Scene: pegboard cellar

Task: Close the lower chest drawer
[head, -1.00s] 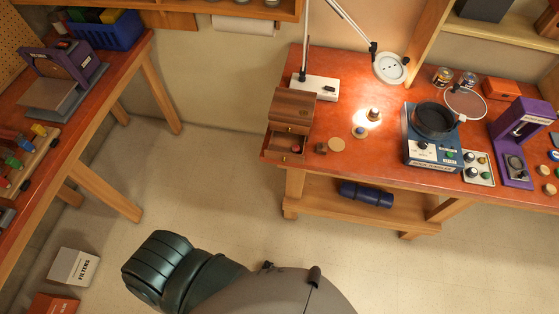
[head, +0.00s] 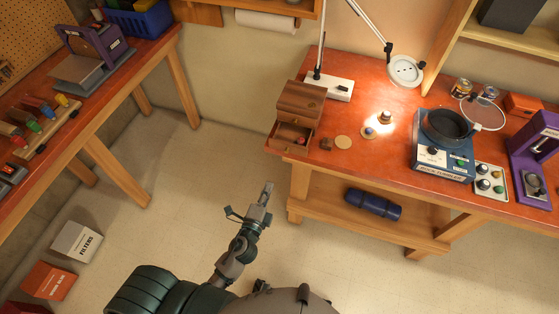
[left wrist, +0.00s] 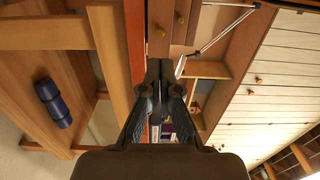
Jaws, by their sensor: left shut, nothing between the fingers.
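The small wooden chest (head: 300,98) stands at the left end of the orange-red workbench. Its lower drawer (head: 289,150) is pulled out toward me, and a small red item shows inside. The upper part of the chest looks closed. My left gripper (head: 268,186) is shut and empty, in the air in front of the bench and short of the open drawer. In the left wrist view, the shut fingertips (left wrist: 160,66) point at wooden drawer fronts with brass knobs (left wrist: 161,33); whether they touch cannot be told, though the head view shows a gap. My right gripper is out of view.
A blue roll (head: 373,205) lies on the lower shelf. The floor between the benches is clear.

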